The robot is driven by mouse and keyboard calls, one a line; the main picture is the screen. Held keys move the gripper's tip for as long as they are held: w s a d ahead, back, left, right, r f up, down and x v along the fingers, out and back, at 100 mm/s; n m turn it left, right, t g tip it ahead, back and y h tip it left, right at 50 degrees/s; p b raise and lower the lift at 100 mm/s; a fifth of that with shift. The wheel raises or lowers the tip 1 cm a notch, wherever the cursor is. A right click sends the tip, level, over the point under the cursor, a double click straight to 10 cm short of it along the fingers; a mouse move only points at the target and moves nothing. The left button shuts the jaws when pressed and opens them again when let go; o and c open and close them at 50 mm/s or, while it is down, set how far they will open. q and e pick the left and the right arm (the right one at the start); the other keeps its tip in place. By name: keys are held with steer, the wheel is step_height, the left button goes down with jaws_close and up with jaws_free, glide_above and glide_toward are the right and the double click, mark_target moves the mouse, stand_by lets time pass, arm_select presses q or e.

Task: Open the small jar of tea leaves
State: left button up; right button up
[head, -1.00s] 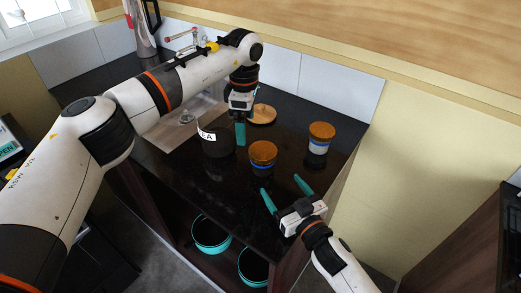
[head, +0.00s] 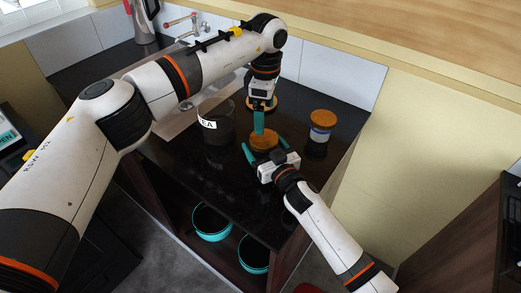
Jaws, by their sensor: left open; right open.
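A small jar with a wooden lid (head: 266,140) stands on the dark counter, its lower body mostly hidden by my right gripper. My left gripper (head: 259,128) points down from above, with its teal fingers at or just over the lid. One finger hides the other, and I cannot tell whether they touch the lid. My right gripper (head: 266,149) is open, with one teal finger on each side of the jar; contact is unclear. A larger dark glass jar labelled TEA (head: 216,130) stands open to the left.
Another lidded jar with a blue-and-white band (head: 320,132) stands to the right. A wooden disc (head: 270,103) lies behind my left gripper, partly hidden. The sink and tap (head: 186,22) are at the back left. Teal-rimmed containers (head: 212,224) sit below the dark counter (head: 185,172).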

mark_target(263, 139)
arm_select(q)
steer(key=shift+d, duration=0.15)
arm_select(e)
steer(key=shift+w, duration=0.15)
steer(key=shift+a, duration=0.1)
arm_select(q)
steer(key=shift+a, duration=0.3)
arm_select(e)
steer(key=shift+a, duration=0.15)
steer(key=c, duration=0.9)
arm_select(q)
steer(key=shift+d, duration=0.1)
arm_select(e)
steer(key=c, duration=0.9)
arm_select(q)
steer(key=m, duration=0.3)
steer(key=shift+s, duration=0.1)
arm_select(e)
jaws_close()
arm_select(q)
steer(key=m, duration=1)
steer(key=shift+m, duration=0.3)
steer(key=shift+f, duration=4)
steer(key=shift+c, duration=0.5)
